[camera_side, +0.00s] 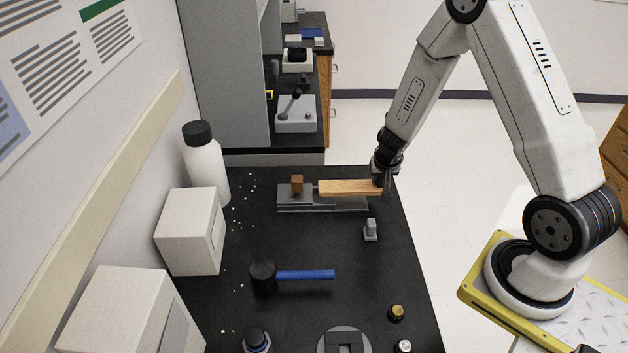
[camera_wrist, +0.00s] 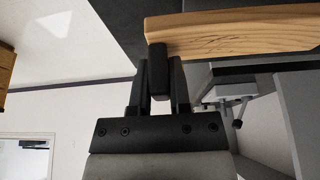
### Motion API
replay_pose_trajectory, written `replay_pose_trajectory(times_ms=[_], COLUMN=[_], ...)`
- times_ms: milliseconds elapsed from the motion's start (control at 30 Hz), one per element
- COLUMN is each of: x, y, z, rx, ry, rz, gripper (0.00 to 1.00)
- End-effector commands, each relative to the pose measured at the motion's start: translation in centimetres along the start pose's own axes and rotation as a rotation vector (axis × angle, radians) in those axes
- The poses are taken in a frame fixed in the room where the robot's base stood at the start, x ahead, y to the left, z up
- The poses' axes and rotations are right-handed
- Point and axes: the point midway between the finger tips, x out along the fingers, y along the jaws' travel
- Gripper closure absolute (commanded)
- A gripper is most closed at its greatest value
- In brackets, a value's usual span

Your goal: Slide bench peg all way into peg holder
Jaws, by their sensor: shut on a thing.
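The bench peg (camera_side: 348,187) is a long light-wood bar, lying level over the right part of the grey metal peg holder (camera_side: 290,200). Its left end is close to the holder's raised block; I cannot tell how far it is inserted. My gripper (camera_side: 380,179) is at the peg's right end, shut on it. In the wrist view the peg (camera_wrist: 240,33) runs across the top, with my dark fingers (camera_wrist: 158,70) at its left end. The far finger's contact with the wood is hidden.
A small brown block (camera_side: 297,183) stands on the holder. A grey clamp-like piece (camera_side: 370,230) and a blue-handled mallet (camera_side: 295,276) lie nearer on the black bench. White boxes (camera_side: 190,232) and a white bottle (camera_side: 206,165) line the left wall. The bench's right edge is close.

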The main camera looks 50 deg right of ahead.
Motion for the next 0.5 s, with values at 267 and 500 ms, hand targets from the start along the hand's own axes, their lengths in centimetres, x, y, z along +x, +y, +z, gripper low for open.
replay_pose_trajectory(times_ms=[267, 500], x=[1.6, 2.7], y=[-0.1, -0.3], z=[0.7, 1.1], rx=[-0.001, -0.001], ry=[-0.001, 0.000], rz=[-0.002, -0.002], gripper=[1.00, 1.00])
